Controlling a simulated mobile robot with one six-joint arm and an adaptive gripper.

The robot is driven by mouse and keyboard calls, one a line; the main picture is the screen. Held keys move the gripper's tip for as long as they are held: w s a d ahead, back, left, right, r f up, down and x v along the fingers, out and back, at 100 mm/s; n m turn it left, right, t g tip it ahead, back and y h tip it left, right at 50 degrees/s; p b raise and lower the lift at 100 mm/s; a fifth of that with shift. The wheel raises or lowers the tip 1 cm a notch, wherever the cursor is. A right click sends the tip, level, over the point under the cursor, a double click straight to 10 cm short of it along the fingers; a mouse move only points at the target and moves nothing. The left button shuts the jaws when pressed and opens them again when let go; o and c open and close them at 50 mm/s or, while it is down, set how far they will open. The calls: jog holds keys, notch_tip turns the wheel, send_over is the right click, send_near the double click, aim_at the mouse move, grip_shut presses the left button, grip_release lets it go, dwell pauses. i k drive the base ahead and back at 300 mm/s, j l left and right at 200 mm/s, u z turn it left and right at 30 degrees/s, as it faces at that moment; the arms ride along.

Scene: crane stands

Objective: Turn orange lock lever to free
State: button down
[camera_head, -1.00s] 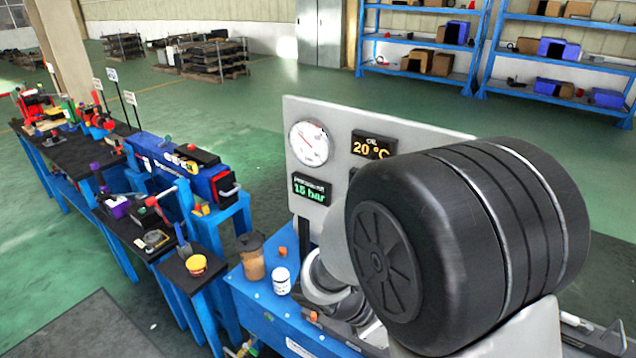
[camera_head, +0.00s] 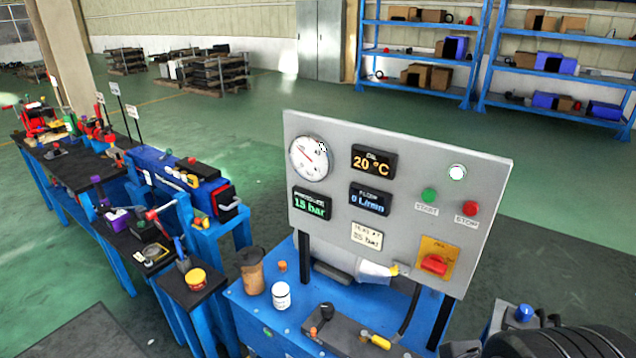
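No part is plainly recognisable as the orange lock lever. A small orange piece (camera_head: 313,332) shows at the left end of a dark grey valve block (camera_head: 350,338) on the near blue bench. A black lever with a reddish tip (camera_head: 326,309) rises beside it, and a yellow handle (camera_head: 380,342) lies to its right. Which way any of these is turned cannot be told at this size. My gripper is out of view; only a dark part of my arm shows at the bottom right corner.
A grey gauge panel (camera_head: 400,150) stands behind the blue bench (camera_head: 260,312), with a red rotary switch (camera_head: 434,264) on its lower right. A brown jar (camera_head: 251,272), a white jar (camera_head: 281,296) and an orange cap (camera_head: 282,266) stand left. Other cluttered benches run further left.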

aim_at(314, 331)
jog(key=i+j, duration=0.15)
jog(key=j, duration=0.2)
jog(key=i+j, duration=0.15)
jog(key=j, duration=0.2)
jog(key=i+j, duration=0.15)
jog(key=j, duration=0.2)
jog(key=i+j, duration=0.15)
jog(key=j, duration=0.25)
